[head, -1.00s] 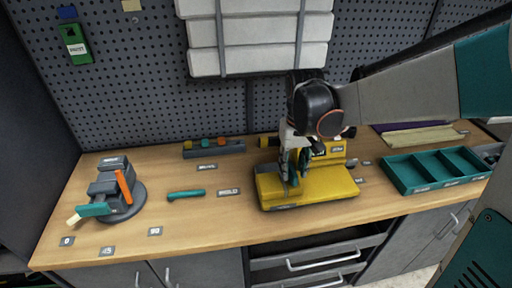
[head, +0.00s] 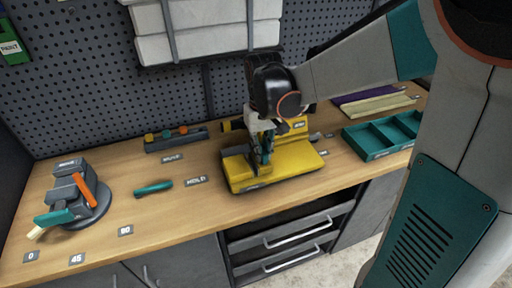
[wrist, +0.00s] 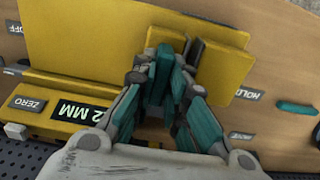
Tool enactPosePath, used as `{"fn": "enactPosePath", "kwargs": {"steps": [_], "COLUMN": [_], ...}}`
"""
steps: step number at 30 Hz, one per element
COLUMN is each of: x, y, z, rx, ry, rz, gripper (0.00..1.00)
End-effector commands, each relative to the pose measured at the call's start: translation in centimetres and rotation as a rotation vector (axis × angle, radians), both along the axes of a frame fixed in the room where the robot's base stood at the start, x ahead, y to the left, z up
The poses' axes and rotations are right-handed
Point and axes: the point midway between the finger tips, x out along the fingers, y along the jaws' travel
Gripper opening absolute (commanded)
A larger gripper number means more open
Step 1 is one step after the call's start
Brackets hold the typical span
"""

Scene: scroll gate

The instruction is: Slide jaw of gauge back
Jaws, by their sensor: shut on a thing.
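The yellow gauge (head: 300,160) stands on the wooden bench, its flat base toward the front edge and its display at the back. In the wrist view, the gauge (wrist: 85,40) shows a ZERO label and a display whose visible part reads "2 MM". Its jaw (wrist: 222,68) is a yellow block at the fingertips. My gripper (head: 264,156) reaches down over the left part of the gauge. In the wrist view, my gripper (wrist: 170,62) is shut on the jaw, with teal pads on both sides. The exact contact is partly hidden by the fingers.
A grey vise-like fixture (head: 75,195) with an orange lever stands at the left. A teal handle (head: 153,187) lies beside the HOLD label (head: 196,181). A button strip (head: 176,138) is behind. A teal compartment tray (head: 380,138) is at the right. The front-left bench is mostly clear.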

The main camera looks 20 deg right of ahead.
Motion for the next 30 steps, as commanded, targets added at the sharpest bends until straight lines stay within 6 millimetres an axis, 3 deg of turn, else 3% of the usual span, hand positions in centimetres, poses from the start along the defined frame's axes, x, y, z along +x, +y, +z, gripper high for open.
{"fn": "enactPosePath", "kwargs": {"steps": [6,12,24,25,27,30], "x": [0.0,0.0,0.0,0.0,0.0,0.0], "y": [-5.3,-8.6,-9.3,-9.3,-9.3,-9.3], "z": [0.1,0.1,0.0,0.0,0.0,0.0], "rx": [-0.002,-0.002,-0.005,-0.005,-0.005,-0.004], "ry": [0.000,0.000,-0.001,-0.001,-0.001,-0.001], "rz": [-0.008,-0.004,-0.002,-0.002,-0.002,-0.002], "gripper": [0.00,0.00,0.00,0.20,0.33,0.33]}}
